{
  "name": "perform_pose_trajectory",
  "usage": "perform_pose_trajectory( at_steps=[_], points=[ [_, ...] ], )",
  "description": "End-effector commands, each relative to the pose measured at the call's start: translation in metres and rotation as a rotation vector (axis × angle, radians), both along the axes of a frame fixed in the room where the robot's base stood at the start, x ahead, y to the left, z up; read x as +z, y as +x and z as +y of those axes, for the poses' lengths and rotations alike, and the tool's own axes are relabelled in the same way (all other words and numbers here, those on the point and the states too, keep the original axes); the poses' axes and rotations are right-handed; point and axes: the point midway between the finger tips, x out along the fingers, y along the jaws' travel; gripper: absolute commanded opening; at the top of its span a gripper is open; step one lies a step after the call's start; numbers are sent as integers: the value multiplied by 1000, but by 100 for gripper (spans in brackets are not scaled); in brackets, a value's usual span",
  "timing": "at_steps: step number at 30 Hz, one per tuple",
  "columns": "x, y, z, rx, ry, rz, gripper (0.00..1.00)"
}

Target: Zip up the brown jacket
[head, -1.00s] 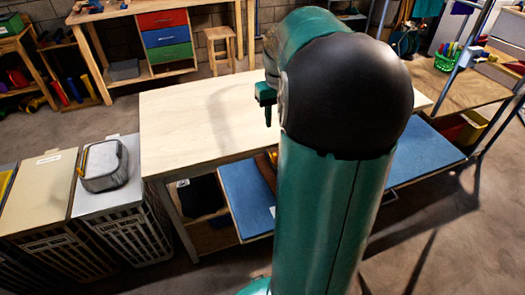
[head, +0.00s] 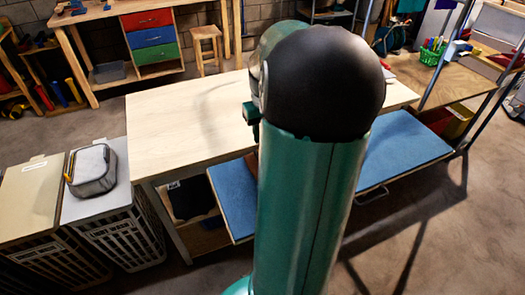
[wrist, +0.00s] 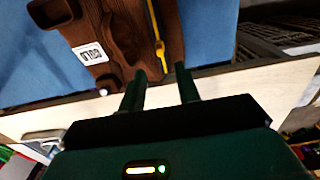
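The brown jacket (wrist: 125,35) lies on a blue padded surface in the wrist view, with a white label on it. A yellow zipper line (wrist: 155,30) runs down its right part and ends in a small pull-like piece near the lower hem. In the head view my arm hides nearly all of the jacket and the fingers.
The blue surface (head: 400,150) is a pulled-out board with a handle, below the pale wooden table top (head: 180,120). Hampers, one carrying a grey pouch (head: 92,168), stand at the left.

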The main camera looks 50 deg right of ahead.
Motion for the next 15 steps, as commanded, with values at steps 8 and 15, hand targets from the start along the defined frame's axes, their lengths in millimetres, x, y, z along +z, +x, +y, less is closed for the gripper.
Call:
perform_pose_trajectory(
  at_steps=[8, 15],
  points=[
    [-54, 1, 1, 2, 4, 1, 33],
    [-76, 3, 1, 4, 1, -1, 33]
  ],
)
